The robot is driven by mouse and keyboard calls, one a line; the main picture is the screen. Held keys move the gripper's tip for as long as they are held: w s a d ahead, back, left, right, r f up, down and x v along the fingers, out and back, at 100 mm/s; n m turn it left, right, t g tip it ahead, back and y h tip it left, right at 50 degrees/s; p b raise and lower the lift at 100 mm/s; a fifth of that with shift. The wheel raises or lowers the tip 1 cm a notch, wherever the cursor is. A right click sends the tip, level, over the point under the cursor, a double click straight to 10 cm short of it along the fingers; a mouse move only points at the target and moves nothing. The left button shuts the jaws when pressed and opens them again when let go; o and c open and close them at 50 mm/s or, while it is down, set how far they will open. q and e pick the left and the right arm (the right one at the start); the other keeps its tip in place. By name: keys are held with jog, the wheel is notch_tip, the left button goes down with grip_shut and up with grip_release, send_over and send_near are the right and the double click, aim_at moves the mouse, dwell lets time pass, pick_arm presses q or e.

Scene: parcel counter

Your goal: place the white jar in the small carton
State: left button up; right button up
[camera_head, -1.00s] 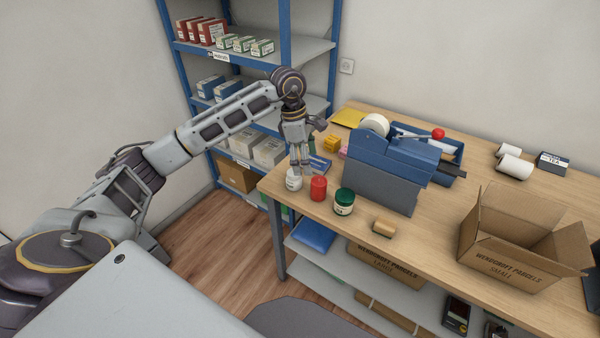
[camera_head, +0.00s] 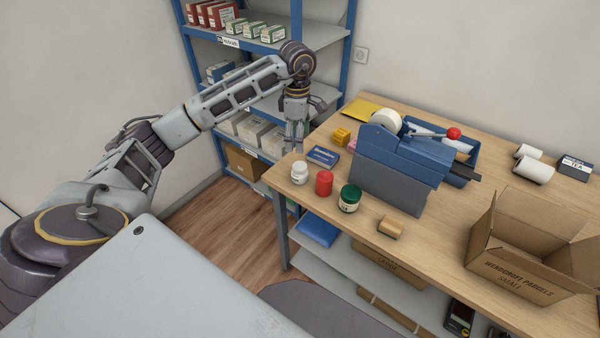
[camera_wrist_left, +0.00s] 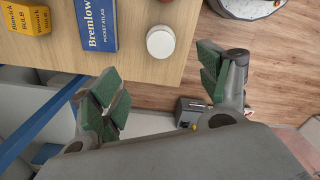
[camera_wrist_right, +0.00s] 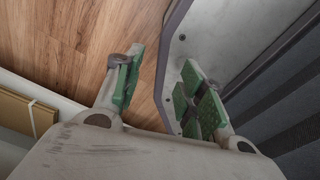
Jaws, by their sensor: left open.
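The white jar (camera_head: 300,173) stands upright at the table's near left corner, left of a red jar (camera_head: 324,183). In the left wrist view its round white lid (camera_wrist_left: 160,42) lies ahead of the finger gap. My left gripper (camera_head: 294,147) is open and empty, just beyond the jar and apart from it. Its two spread fingers show in the left wrist view (camera_wrist_left: 158,88). The small carton (camera_head: 515,274) stands open-topped at the table's right, flaps up. My right gripper (camera_wrist_right: 165,90) is open and empty, over the floor beside a grey panel; the head view does not show it.
A green jar (camera_head: 350,198) and a small tan block (camera_head: 390,227) stand near the front edge. A blue tape dispenser (camera_head: 405,165) fills the middle. A blue book (camera_head: 323,157) lies behind the jars. A blue-framed shelf (camera_head: 300,60) stands behind my left arm.

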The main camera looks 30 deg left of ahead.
pick_arm(q)
send_over(300, 165)
jog(key=f, duration=0.6)
jog(key=shift+s+a+f+p, duration=0.1)
jog(key=shift+a+f+p, duration=0.2)
jog(key=shift+f+p, duration=0.1)
jog(key=shift+f, duration=0.4)
pick_arm(e)
jog(key=shift+s+a+r, duration=0.1)
jog(key=shift+a+r, duration=0.1)
jog(key=shift+a, duration=0.25)
jog(key=shift+s+a+r, duration=0.1)
jog(key=shift+a+r, duration=0.05)
jog(key=shift+a, duration=0.25)
pick_arm(q)
jog(key=shift+f, duration=0.1)
pick_arm(e)
jog(key=shift+d, duration=0.1)
pick_arm(q)
jog(key=shift+d+f, duration=0.1)
jog(key=shift+f, duration=0.35)
jog(key=f, duration=0.1)
jog(key=f+p, duration=0.1)
jog(key=shift+d+f, duration=0.2)
jog(key=shift+f, duration=0.85)
pick_arm(e)
jog(key=shift+d+r, duration=0.35)
jog(key=shift+r, duration=0.35)
